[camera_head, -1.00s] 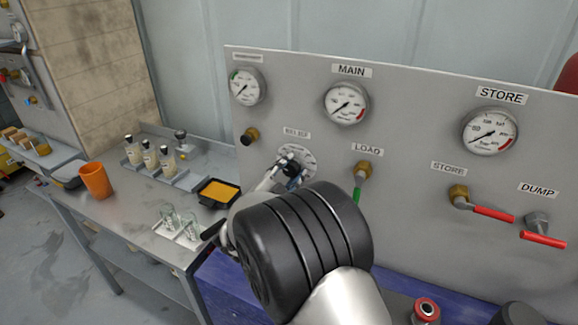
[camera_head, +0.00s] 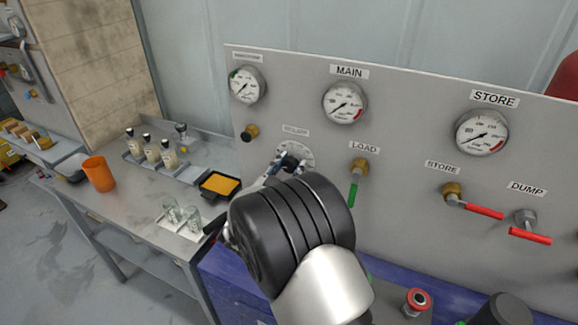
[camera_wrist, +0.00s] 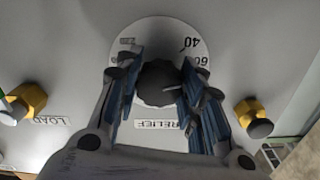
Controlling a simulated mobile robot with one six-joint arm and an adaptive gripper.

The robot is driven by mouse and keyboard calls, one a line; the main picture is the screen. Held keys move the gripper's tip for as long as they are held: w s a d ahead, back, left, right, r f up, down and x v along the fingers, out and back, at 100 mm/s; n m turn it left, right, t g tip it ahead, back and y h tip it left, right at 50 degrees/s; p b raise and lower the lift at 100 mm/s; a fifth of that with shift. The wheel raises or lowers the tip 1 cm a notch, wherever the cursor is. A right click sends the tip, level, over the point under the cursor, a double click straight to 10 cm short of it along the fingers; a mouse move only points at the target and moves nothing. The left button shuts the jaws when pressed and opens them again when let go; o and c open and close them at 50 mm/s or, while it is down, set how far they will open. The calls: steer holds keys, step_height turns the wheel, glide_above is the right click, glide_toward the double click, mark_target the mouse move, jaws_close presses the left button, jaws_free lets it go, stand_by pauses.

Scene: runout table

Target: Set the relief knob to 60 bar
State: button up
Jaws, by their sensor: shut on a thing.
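The relief knob (camera_wrist: 157,84) is black and ribbed, at the centre of a pale round dial in the wrist view. The dial (camera_wrist: 158,30) shows the numbers 40 and 60 at its upper right; other marks are partly covered by my fingers. My gripper (camera_wrist: 158,92) has one blue-padded finger on each side of the knob, closed on it. A short pale line shows on the knob's lower right; its exact reading is unclear. In the head view, the dial (camera_head: 309,154) is partly hidden behind my gripper (camera_head: 287,167) and wrist.
On the panel are the MAIN gauge (camera_head: 345,102), the STORE gauge (camera_head: 481,132), a green LOAD lever (camera_head: 353,193), red STORE (camera_head: 484,211) and DUMP (camera_head: 530,236) levers. A brass fitting (camera_head: 250,132) sits left of the dial. A bench with an orange cup (camera_head: 99,174) stands left.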

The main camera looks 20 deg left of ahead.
stand_by(0.3)
steer(key=o, duration=1.1)
steer(key=s, duration=0.8)
steer(key=s+a, duration=0.1)
steer(key=s, duration=0.3)
